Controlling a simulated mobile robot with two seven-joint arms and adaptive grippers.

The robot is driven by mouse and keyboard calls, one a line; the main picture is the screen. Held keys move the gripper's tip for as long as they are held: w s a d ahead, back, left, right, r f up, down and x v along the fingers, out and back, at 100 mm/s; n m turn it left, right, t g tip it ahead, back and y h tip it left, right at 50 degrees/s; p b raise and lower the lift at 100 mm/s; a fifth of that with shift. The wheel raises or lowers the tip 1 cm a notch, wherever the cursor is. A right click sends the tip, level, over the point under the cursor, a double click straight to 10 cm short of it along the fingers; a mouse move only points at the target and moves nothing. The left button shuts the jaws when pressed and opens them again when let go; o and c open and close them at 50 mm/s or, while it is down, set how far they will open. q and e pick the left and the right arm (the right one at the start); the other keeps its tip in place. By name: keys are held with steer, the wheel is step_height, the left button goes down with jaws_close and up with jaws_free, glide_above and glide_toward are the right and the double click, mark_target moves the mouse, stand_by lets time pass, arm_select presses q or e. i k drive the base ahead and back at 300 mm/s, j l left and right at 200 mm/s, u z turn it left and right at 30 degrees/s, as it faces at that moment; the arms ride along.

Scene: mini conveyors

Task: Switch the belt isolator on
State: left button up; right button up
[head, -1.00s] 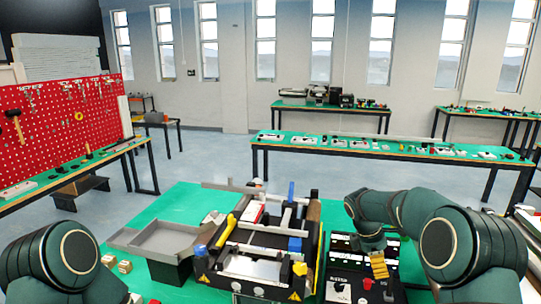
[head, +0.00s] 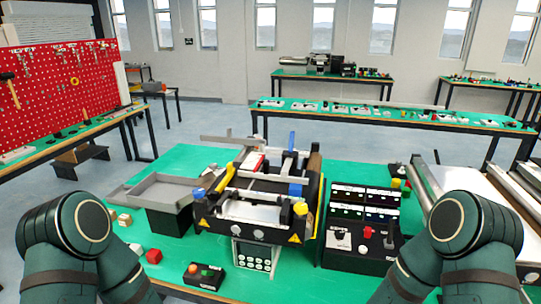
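A black control box (head: 357,255) stands on the green table right of the small conveyor. On its sloped front panel are a dark rotary switch on a pale plate (head: 341,239), a red-topped knob (head: 367,233) and a black lever (head: 389,238). No label reading belt isolator is legible, and the switch's setting is too small to tell. Neither gripper is in view; only my arm links show at the lower left and lower right corners. Nothing of mine touches the control box.
The small conveyor (head: 250,212) stands mid-table, with a grey tray (head: 160,190) to its left. A button box (head: 204,276), a keypad panel (head: 254,256) and a red cube (head: 153,256) lie in front. Another conveyor (head: 470,190) is at right.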

mark_target(391, 229)
steer(key=z, duration=1.7)
steer(key=i, duration=0.35)
